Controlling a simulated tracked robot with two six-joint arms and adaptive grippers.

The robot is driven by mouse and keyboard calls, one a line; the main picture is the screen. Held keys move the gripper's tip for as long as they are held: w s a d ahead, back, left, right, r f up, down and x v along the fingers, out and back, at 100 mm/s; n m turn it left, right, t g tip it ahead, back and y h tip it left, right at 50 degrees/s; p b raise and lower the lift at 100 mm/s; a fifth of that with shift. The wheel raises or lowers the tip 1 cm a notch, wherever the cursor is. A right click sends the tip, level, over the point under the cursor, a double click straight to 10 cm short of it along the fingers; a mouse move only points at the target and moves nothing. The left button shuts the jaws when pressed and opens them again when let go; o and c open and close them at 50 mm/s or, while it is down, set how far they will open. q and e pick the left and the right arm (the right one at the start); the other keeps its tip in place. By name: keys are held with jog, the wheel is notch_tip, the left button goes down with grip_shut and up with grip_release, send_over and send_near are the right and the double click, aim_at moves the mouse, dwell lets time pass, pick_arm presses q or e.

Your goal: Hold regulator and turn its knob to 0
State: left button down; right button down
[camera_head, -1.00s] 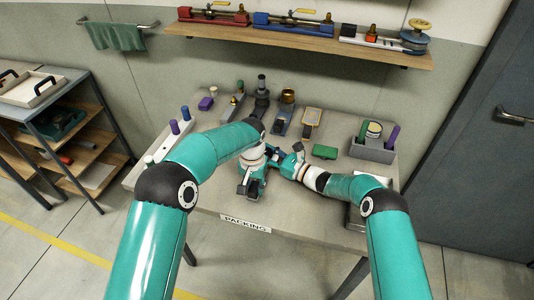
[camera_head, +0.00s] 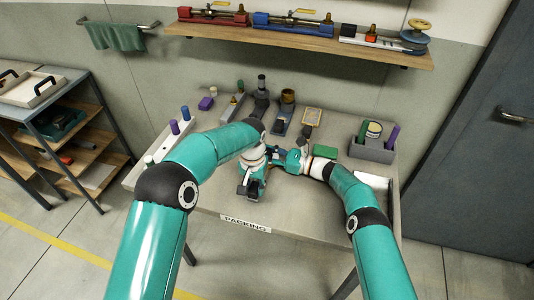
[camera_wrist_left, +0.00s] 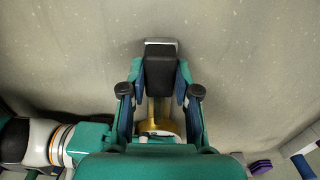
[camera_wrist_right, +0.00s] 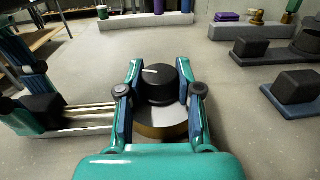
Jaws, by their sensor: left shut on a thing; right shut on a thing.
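The regulator has a black knob (camera_wrist_right: 160,84) with a white pointer line, above a brass and pale body (camera_wrist_right: 162,122). My right gripper (camera_wrist_right: 160,92) has its fingers closed on opposite sides of the knob. In this wrist view the pointer line points left. Rods run left from the body to a black grip block (camera_wrist_right: 42,108). My left gripper (camera_wrist_left: 160,85) is shut on that block (camera_wrist_left: 159,68), and brass shows below it. In the head view my left gripper (camera_head: 250,185) and right gripper (camera_head: 279,156) meet over the packing table. The scale marks cannot be read.
The packing table (camera_head: 215,190) carries several stands along its back and a grey bin (camera_head: 371,152) at right. A green block (camera_head: 325,151) lies near my right arm. A wall shelf (camera_head: 300,38) hangs behind. The table's front left is clear.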

aim_at(267, 151)
jog(key=shift+r, duration=0.1)
jog(key=c, duration=0.7)
grip_release()
jog(key=shift+c, duration=0.2)
jog(key=shift+r, duration=0.1)
notch_tip(267, 151, up, 10)
jog(key=shift+f, duration=0.2)
